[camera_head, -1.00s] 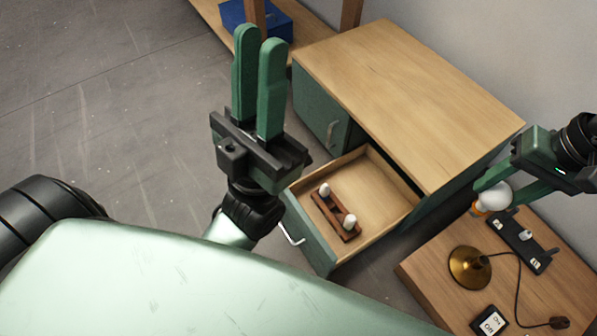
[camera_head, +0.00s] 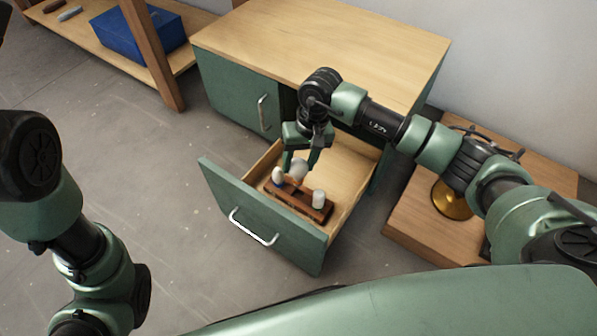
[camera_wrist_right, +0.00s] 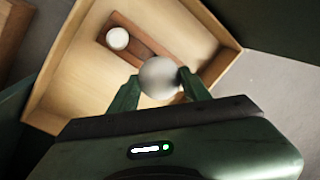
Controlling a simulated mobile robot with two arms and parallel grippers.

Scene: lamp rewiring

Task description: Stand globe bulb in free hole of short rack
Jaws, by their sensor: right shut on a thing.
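My right gripper (camera_head: 299,164) is inside the open drawer's space, pointing down, shut on the white globe bulb (camera_head: 301,168). In the right wrist view the globe bulb (camera_wrist_right: 159,78) sits between the fingertips (camera_wrist_right: 152,88). The short reddish-brown rack (camera_head: 297,203) lies in the drawer under it, with a white bulb (camera_head: 278,174) at one end and another (camera_head: 318,199) at the other. The globe bulb is over the rack between these two bulbs. Its base and the hole are hidden, so I cannot tell whether they touch. My left gripper is out of view.
The green drawer (camera_head: 262,215) is pulled out of the wood-topped cabinet (camera_head: 320,45); its walls surround the rack. A low wooden table (camera_head: 420,228) with a brass lamp base (camera_head: 450,203) stands to the right. A blue box (camera_head: 130,32) sits on a shelf at back left.

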